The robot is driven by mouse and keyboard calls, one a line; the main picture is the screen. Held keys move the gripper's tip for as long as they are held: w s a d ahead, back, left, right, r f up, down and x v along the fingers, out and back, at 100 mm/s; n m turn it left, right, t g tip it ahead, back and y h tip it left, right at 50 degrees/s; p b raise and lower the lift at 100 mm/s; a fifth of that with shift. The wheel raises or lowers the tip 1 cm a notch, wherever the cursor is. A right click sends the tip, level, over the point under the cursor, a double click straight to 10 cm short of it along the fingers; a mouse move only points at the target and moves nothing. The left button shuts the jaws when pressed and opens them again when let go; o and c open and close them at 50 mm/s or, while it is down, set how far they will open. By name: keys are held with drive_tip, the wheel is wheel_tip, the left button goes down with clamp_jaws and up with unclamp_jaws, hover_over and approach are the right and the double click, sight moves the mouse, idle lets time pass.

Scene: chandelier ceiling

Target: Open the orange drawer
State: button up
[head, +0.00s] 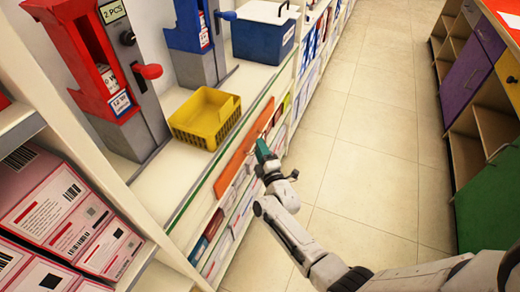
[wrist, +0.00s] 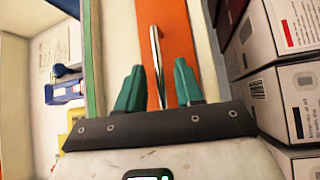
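The orange drawer (head: 240,150) is a long narrow front set in the edge of the white counter, and it looks flush with it. In the wrist view the orange front (wrist: 177,40) carries a thin metal bar handle (wrist: 155,50). In the wrist view my gripper (wrist: 158,78) is open, with one finger on each side of the handle's lower end. I see gaps beside the handle; whether the fingers reach past it in depth is unclear.
A yellow basket (head: 205,118), a red dispenser (head: 95,60), a blue dispenser (head: 195,35) and a blue-white cooler (head: 264,30) stand on the counter. Boxes (wrist: 285,50) are close on the right in the wrist view. The tiled floor (head: 365,130) is clear up to the colored cabinet (head: 488,190).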

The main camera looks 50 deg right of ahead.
drive_tip(key=shift+w+d, duration=0.15)
drive_tip(key=shift+w, duration=0.1)
drive_tip(key=shift+c, duration=0.4)
clamp_jaws()
